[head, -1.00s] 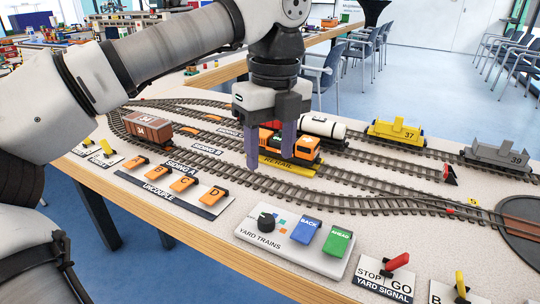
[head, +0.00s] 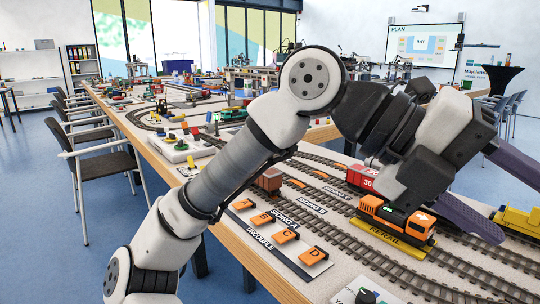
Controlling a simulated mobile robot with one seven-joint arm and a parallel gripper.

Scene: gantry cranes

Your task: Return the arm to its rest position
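My gripper (head: 520,211) is at the right of the head view, tilted so that its two long purple fingers point right and slightly down. My arm rises from the lower left, bends at a high elbow, and comes down to the right to the gripper. An orange locomotive (head: 398,219) stands on the track by the yellow RERAIL plate (head: 388,241), below and left of the fingers in the picture. The gripper body hides part of the layout behind it.
A red wagon (head: 361,177) and a brown wagon (head: 269,180) stand on the sidings. A yellow wagon (head: 518,220) is at the right edge. The UNCOUPLE panel (head: 312,256) lies near the table's front edge. Chairs (head: 105,165) stand left of the long table, with open floor beside them.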

